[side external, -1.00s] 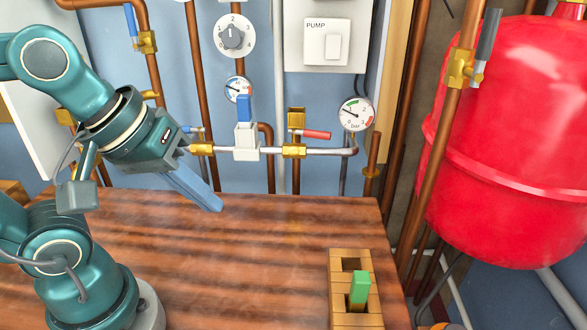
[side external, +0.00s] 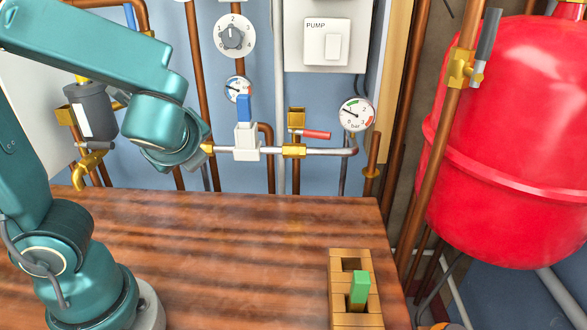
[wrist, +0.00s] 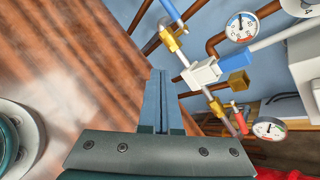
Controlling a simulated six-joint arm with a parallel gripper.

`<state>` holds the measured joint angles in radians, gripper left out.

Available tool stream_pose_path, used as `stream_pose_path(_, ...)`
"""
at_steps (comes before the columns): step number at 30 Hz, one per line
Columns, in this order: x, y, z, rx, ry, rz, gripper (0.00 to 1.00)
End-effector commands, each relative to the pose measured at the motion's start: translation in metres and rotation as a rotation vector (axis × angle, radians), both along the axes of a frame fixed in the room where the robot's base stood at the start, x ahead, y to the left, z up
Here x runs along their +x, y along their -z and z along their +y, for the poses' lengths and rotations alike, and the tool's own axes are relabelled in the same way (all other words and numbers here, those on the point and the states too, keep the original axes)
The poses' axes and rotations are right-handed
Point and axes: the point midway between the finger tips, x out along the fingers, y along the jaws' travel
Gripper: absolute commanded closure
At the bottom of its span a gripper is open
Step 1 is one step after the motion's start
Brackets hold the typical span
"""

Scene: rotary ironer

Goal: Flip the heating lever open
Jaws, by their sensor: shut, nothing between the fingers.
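No label marks one lever as the heating lever. A red lever (side external: 315,134) sticks out sideways from a brass valve (side external: 294,150) on the horizontal pipe; it also shows in the wrist view (wrist: 238,108). A blue-handled lever (wrist: 171,11) sits on another brass fitting (wrist: 171,40), mostly hidden behind my arm in the side view. A white valve body (side external: 246,141) with an upright blue handle (side external: 244,107) stands between them. My gripper (wrist: 159,73) is shut and empty, pointing toward this pipework with no visible contact. In the side view my wrist hides the fingers.
Gauges (side external: 356,114) and a pump switch box (side external: 325,40) are on the wall. A wooden block with a green piece (side external: 360,287) lies on the worktop (side external: 230,250), otherwise clear in front. A red tank (side external: 510,130) fills the right.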

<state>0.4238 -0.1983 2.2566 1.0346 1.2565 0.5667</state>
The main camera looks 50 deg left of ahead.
Motion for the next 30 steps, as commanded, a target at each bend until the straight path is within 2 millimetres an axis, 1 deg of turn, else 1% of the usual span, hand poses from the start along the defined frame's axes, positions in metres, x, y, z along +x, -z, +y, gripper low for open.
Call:
stream_pose_path(1,0.019,-0.005,-0.008,0.125,0.117,0.050,1.00)
stream_pose_path(2,0.030,-0.010,-0.013,0.200,0.183,0.071,1.00)
stream_pose_path(3,0.045,-0.015,-0.023,0.295,0.269,0.094,1.00)
stream_pose_path(5,0.065,-0.020,-0.043,0.425,0.390,0.118,1.00)
stream_pose_path(6,0.076,-0.022,-0.057,0.499,0.463,0.125,1.00)
stream_pose_path(8,0.088,-0.021,-0.080,0.588,0.559,0.131,1.00)
stream_pose_path(9,0.093,-0.019,-0.095,0.630,0.613,0.131,1.00)
stream_pose_path(12,0.097,-0.009,-0.122,0.686,0.711,0.142,1.00)
stream_pose_path(14,0.096,-0.004,-0.131,0.700,0.744,0.151,1.00)
stream_pose_path(17,0.095,-0.001,-0.137,0.707,0.765,0.153,1.00)
stream_pose_path(20,0.100,0.000,-0.134,0.707,0.764,0.151,1.00)
stream_pose_path(26,0.123,0.006,-0.118,0.704,0.758,0.154,1.00)
stream_pose_path(30,0.145,0.011,-0.104,0.704,0.757,0.155,1.00)
